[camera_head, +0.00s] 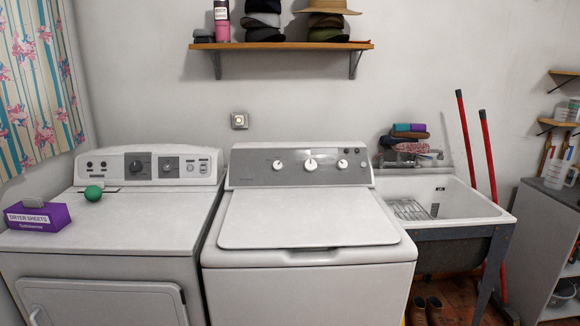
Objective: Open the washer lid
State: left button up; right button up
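The white washer (310,285) stands in the middle of the head view. Its lid (307,217) is shut and lies flat on top. A dark recess (313,249) shows at the lid's front edge. The grey control panel (300,164) with white knobs rises behind the lid. Neither of my grippers is in view.
A utility tub (450,205) stands at the right. A shelf (282,46) with hats hangs above. The lid's top is clear.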

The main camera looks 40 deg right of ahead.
aim_at(277, 219)
jog(key=z, duration=1.1)
